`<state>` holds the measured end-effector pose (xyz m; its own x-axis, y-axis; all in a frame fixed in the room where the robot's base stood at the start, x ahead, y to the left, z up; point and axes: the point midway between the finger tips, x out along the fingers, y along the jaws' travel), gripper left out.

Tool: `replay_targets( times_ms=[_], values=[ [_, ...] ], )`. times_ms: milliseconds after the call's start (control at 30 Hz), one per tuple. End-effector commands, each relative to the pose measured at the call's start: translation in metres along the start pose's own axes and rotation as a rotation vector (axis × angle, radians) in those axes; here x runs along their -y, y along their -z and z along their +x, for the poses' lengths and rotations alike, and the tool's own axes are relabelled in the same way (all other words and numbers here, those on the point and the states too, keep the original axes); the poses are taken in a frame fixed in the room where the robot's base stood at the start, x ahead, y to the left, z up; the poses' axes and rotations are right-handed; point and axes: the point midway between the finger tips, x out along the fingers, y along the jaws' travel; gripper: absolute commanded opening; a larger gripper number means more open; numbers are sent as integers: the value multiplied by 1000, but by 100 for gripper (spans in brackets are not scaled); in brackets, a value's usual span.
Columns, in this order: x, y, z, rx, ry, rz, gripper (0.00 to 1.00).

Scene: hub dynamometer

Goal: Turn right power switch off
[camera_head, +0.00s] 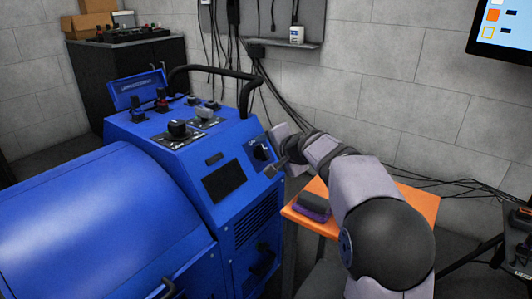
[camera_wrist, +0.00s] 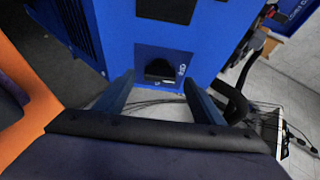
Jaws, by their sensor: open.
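I see no contact. The knob's pointer setting cannot be read.
Another black knob (camera_head: 177,128) and small levers stand on the machine's top panel, with a black tubular handle (camera_head: 212,70) behind. An orange table (camera_head: 410,205) with a dark purple-edged object (camera_head: 313,206) is under my arm. Cables run along the wall and floor.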

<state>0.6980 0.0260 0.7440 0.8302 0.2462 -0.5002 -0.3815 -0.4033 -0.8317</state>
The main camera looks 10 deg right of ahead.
Motion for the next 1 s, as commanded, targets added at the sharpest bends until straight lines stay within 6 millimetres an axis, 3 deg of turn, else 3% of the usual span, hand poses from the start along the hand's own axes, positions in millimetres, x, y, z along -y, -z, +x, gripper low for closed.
replay_targets(
  times_ms=[200, 400, 833, 1000],
  values=[
    [1, 1, -30, -2, 1, 0, 62],
    [0, 1, -46, -1, 0, 0, 62],
    [-1, -1, -48, 2, -3, -4, 62],
    [-13, -25, -52, 48, -67, -94, 62]
  ],
)
